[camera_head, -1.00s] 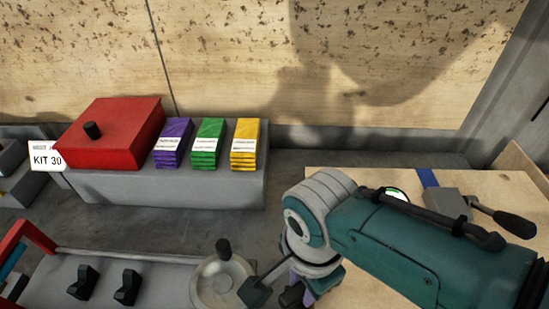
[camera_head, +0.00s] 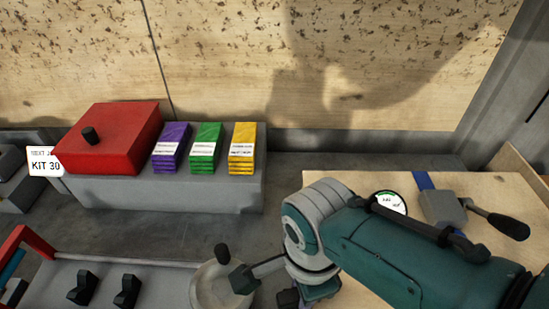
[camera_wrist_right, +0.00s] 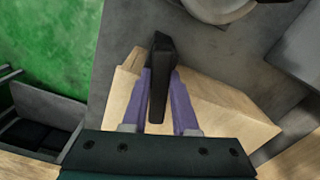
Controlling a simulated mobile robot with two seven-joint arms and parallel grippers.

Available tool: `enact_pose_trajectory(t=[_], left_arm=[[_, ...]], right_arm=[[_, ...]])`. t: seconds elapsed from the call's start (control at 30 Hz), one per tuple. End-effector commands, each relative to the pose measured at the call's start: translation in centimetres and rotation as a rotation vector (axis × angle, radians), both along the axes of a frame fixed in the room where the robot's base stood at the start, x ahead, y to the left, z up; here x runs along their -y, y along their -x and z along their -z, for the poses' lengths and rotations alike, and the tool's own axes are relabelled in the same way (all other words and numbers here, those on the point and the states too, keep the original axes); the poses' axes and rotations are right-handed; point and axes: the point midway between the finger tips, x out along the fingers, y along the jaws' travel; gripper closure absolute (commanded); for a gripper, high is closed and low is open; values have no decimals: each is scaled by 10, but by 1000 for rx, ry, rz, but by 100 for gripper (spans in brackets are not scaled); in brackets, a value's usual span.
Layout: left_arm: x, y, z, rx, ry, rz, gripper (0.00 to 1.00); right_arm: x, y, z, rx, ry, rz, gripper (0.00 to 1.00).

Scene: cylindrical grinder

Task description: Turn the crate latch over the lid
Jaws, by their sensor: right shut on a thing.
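My right gripper (camera_wrist_right: 160,75) has purple fingers shut on a narrow black bar in the right wrist view, apparently the crate latch (camera_wrist_right: 161,48). Pale wood, apparently the crate (camera_wrist_right: 225,108), lies below and beside the fingers. How far the latch reaches over the lid cannot be told. In the head view my right arm comes in from the right, and its wrist and gripper (camera_head: 300,295) are at the bottom edge, largely cut off. A pale wooden board (camera_head: 345,184) lies behind the arm; whether it is the lid is unclear. My left gripper is not in view.
A grey clamp (camera_head: 442,208) with a black-handled lever and a round dial (camera_head: 389,203) sit on the board. A handwheel (camera_head: 208,290) is left of my gripper. A red box (camera_head: 120,145) and purple, green and yellow packs stand at the back left.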

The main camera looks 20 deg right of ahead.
Motion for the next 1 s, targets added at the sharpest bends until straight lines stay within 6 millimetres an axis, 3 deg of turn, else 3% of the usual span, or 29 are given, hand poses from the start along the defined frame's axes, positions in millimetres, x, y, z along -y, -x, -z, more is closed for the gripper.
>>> enact_pose_trajectory(t=[0.07,0.1,0.33,0.67,1.0], left_arm=[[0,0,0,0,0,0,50],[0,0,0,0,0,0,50],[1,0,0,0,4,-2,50],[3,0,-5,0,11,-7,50],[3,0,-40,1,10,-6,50]], right_arm=[[0,0,0,-2,1,-1,100],[0,0,0,-2,1,-1,69],[0,0,0,-1,1,-1,44],[0,0,-6,1,0,-1,43],[0,0,-68,3,-1,0,43]])
